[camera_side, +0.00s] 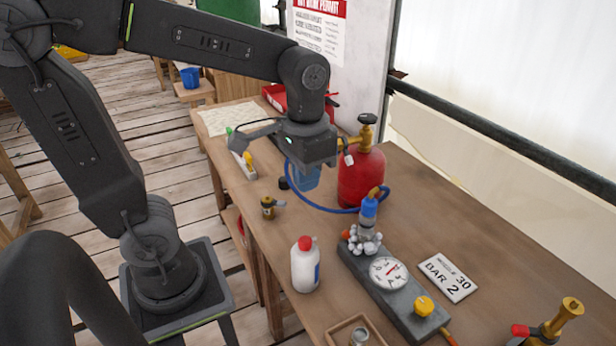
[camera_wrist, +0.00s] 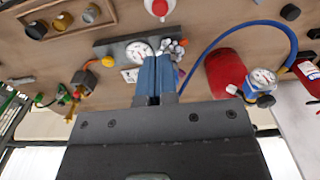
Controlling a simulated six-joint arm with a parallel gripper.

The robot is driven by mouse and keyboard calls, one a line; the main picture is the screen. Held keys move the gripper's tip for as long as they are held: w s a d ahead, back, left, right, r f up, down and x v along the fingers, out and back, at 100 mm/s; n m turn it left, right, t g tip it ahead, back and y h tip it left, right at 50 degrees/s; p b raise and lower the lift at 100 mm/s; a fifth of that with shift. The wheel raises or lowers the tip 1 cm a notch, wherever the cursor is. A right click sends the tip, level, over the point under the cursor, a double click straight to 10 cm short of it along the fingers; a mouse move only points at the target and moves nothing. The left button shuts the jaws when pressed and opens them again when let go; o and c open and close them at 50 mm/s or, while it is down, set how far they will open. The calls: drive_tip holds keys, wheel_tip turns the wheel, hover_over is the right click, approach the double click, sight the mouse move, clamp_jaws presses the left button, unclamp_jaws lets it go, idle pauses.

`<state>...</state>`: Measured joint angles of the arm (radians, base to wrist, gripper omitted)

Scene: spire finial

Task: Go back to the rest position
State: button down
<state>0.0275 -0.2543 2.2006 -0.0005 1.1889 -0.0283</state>
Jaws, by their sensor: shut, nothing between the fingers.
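My gripper (camera_side: 307,184) hangs over the far half of the workbench, to the left of the red gas cylinder (camera_side: 359,182). Its blue fingers are closed together with nothing between them. In the wrist view the gripper (camera_wrist: 156,62) shows its fingers side by side, pointing toward the gauge block. No object is held. The grey gauge block (camera_side: 405,292) with its white dial (camera_side: 388,272) lies on the bench nearer the camera, clear of my gripper. The lower fingertips are close behind the blue hose (camera_side: 318,204) in the side view; I cannot tell the gap.
A white bottle with a red cap (camera_side: 305,266) and a small brass fitting (camera_side: 268,207) stand on the wooden bench (camera_side: 225,168). A label card (camera_side: 449,277), a brass torch part (camera_side: 557,318) and a wooden tray (camera_side: 338,331) lie nearer. A white board (camera_side: 362,45) stands behind.

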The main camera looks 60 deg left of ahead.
drive_tip(key=shift+s+a+r+t, duration=0.1)
drive_tip(key=shift+s+r+t, duration=0.2)
drive_tip(key=shift+s+t, duration=0.6)
drive_tip(key=shift+s+a+r+t, duration=0.15)
drive_tip(key=shift+s+r+t, duration=0.15)
drive_tip(key=shift+s+t, duration=0.6)
drive_tip(key=shift+s+a+r+t, duration=0.1)
drive_tip(key=shift+s+r+t, duration=0.2)
drive_tip(key=shift+s+t, duration=0.6)
